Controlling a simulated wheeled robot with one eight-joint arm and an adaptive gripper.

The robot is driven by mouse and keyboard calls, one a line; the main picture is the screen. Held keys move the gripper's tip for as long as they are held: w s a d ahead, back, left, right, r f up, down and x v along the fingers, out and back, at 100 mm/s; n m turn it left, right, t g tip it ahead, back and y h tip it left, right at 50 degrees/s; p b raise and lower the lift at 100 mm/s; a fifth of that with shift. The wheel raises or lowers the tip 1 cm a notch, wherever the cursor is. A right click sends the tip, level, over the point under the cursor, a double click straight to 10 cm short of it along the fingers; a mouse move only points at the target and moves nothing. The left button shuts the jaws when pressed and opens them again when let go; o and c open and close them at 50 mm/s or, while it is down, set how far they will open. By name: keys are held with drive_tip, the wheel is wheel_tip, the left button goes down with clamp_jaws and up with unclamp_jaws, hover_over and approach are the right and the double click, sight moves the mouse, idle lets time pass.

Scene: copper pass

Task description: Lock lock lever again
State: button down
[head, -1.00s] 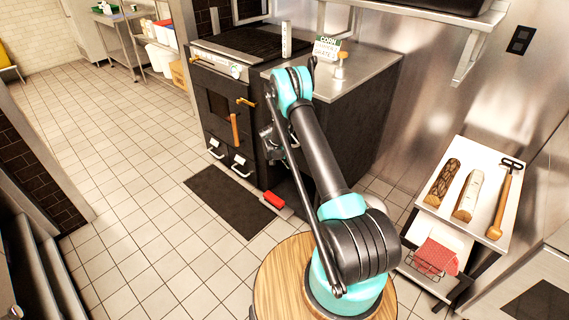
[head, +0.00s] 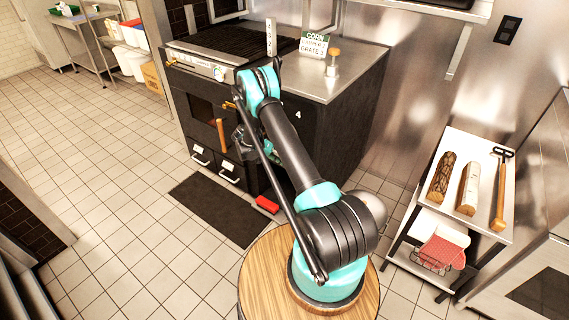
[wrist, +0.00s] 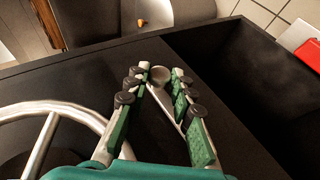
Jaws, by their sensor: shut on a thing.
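My gripper (wrist: 162,85) is at the dark front of the grill unit in the wrist view. Its green-padded fingers are closed in around a small rod with a round silver end (wrist: 161,75), which I take to be the lock lever. In the head view my gripper (head: 243,137) is mostly hidden behind my arm, just right of the vertical orange handle (head: 220,134) on the unit. The lever itself cannot be made out there.
A silver wheel (wrist: 62,112) is close on the left in the wrist view. A red object (head: 267,204) lies on the floor beside the dark mat (head: 222,209). A side cart (head: 425,215) stands at right. Tiled floor at left is clear.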

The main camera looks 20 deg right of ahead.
drive_tip(key=shift+w+r, duration=0.1)
idle(0.4)
drive_tip(key=c, duration=1.3)
unclamp_jaws()
